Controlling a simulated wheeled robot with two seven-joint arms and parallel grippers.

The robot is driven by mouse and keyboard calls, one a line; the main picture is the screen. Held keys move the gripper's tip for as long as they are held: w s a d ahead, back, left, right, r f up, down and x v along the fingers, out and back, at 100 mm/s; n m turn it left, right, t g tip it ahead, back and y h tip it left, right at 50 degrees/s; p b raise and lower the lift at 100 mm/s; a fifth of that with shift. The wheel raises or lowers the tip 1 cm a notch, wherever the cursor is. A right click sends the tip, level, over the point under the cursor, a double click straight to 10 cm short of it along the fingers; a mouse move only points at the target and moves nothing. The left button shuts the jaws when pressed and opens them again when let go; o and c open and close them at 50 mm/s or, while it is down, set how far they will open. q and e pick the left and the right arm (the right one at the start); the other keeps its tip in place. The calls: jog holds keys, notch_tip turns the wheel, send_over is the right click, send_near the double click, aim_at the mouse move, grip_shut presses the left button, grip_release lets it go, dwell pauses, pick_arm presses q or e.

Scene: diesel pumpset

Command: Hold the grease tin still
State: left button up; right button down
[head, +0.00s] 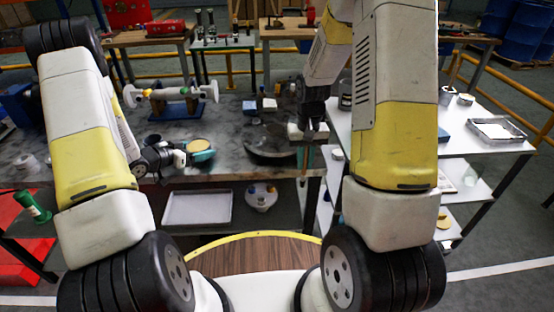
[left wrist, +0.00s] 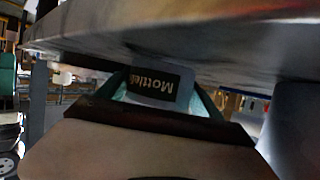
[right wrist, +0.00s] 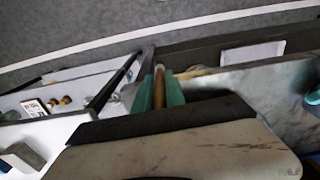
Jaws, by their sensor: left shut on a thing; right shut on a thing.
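The grease tin (head: 203,155), a low round tin with a yellowish top, stands at the bench's front edge in the head view. My left gripper (head: 182,158) reaches it from the left and is shut on it. In the left wrist view the tin's dark label (left wrist: 153,84) reads "Mottle" in part, upside down, between teal finger pads. My right gripper (head: 308,135) is shut on a slim wooden handle (right wrist: 158,86), which points down by the bench's right end. The handle's far end is unclear.
The dark bench (head: 235,165) also bears a white flanged part (head: 170,94) on a blue stand and a round dark pan (head: 270,145). A white table (head: 465,125) with a metal tray (head: 497,131) stands at right. A pale tray (head: 198,208) lies on the shelf below.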

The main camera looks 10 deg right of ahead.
dwell(0.4)
jog(key=d+r+n, duration=0.2)
jog(key=d+r, duration=0.4)
jog(key=w+a+r+y, duration=0.1)
jog(key=w+a+r, duration=0.3)
jog(key=w, duration=0.2)
jog(key=w+a+r+m+y, duration=0.1)
jog(key=w+a+r, duration=0.15)
jog(key=a, duration=0.85)
jog(key=w+a+r+y, duration=0.1)
jog(key=w+a, duration=0.2)
jog(key=a, duration=0.8)
jog(key=w+a+r+m+y, duration=0.1)
jog(key=w+a+r, duration=0.1)
jog(key=a, duration=0.9)
jog(key=shift+a+f, duration=0.1)
jog(key=shift+f, duration=2.6)
jog(key=shift+f, duration=0.7)
